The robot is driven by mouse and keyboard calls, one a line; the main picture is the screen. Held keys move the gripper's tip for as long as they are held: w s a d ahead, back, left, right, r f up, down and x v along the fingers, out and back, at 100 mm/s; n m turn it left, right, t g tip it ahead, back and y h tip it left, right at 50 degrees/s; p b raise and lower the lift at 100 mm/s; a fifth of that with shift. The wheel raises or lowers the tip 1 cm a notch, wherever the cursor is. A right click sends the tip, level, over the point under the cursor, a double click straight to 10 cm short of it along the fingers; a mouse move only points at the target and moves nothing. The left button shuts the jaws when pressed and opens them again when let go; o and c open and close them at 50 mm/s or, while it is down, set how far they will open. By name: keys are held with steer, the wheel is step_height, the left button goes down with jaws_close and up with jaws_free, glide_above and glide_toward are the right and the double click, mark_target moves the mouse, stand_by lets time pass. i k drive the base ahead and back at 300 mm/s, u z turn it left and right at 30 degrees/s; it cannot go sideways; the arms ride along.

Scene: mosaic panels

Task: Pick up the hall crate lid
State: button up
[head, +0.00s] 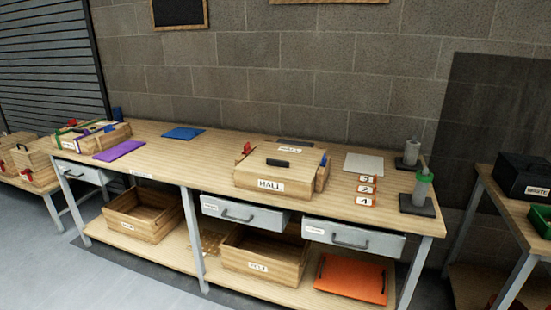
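The hall crate (271,187) is a wooden box with a white HALL label on its front, standing on the workbench right of the middle in the head view. Its lid (297,164) is a flat wooden panel with a dark handle (277,162), and it appears to lie on top of the crate. A small red part (247,148) shows at the crate's back left. My gripper is not in view.
Numbered cards (367,189) and a green-topped bottle (423,186) stand to the right. Drawers (245,212) and open crates sit below.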

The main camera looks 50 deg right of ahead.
mark_target(281, 161)
steer(key=i, duration=0.9)
steer(key=z, duration=0.05)
